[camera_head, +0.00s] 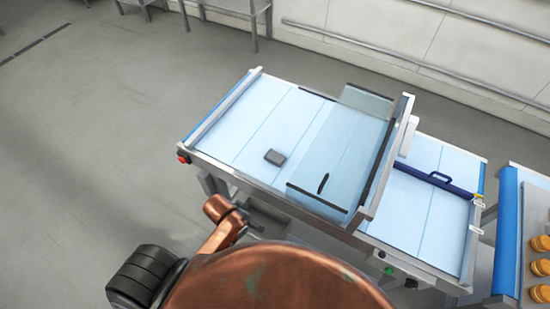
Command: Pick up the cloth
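A small dark grey block-like item (275,157) lies flat on the pale blue belt, left of the clear cover. It may be the folded cloth, but it is too small to tell. I see no other thing that looks like a cloth. I cannot make out either of my grippers in the head view. Copper-coloured parts of my own body fill the bottom middle of the view, and nothing of mine touches the grey item.
The belt table (225,140) has a clear cover (335,160) and a metal frame. A red button (183,158) is on its left corner. Round orange-brown items (540,268) sit far right. Left floor is clear.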

